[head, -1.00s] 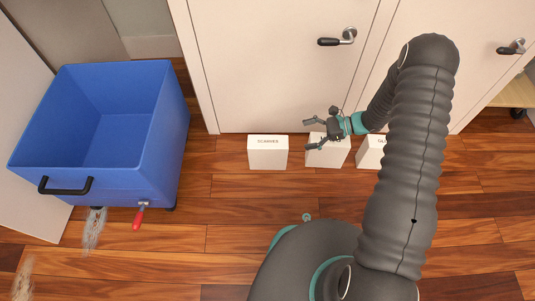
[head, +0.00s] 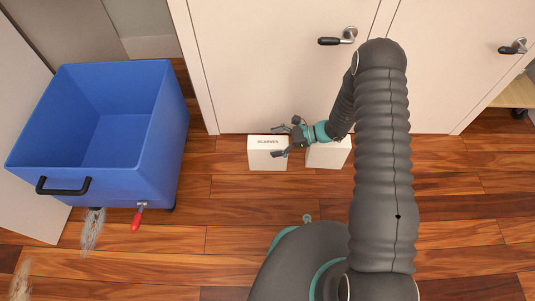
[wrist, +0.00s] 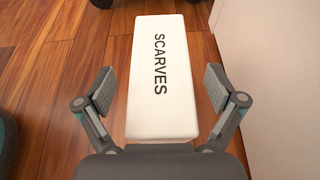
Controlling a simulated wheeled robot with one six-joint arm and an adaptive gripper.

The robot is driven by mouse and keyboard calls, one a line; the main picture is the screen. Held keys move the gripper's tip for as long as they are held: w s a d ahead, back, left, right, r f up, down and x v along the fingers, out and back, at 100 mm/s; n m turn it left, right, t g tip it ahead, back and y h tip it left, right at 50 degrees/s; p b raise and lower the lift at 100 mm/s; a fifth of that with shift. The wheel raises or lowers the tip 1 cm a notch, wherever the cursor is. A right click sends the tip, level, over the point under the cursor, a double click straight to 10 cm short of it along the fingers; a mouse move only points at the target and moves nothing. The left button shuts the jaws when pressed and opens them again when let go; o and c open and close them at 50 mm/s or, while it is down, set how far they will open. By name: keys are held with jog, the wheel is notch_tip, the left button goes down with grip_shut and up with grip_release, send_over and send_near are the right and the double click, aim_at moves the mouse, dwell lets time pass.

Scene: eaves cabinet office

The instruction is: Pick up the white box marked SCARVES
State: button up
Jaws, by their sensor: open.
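The white box marked SCARVES (head: 267,158) stands on the wood floor in front of the cabinet door, left of the other white box. In the wrist view the SCARVES box (wrist: 157,75) lies centred, its label facing me. My gripper (head: 280,141) is over the right part of the box in the head view. In the wrist view my open gripper (wrist: 160,92) has one finger on each side of the box's near end. Both fingers look apart from the box, and I cannot tell their exact height above it.
A second white box (head: 328,155) stands just right, partly under my arm. A blue wheeled bin (head: 150,160) with a black handle stands at left. The pale door (head: 270,60) rises close behind the boxes.

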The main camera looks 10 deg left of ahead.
jog(key=shift+x, duration=0.75)
jog(key=shift+c, duration=0.3)
grip_shut()
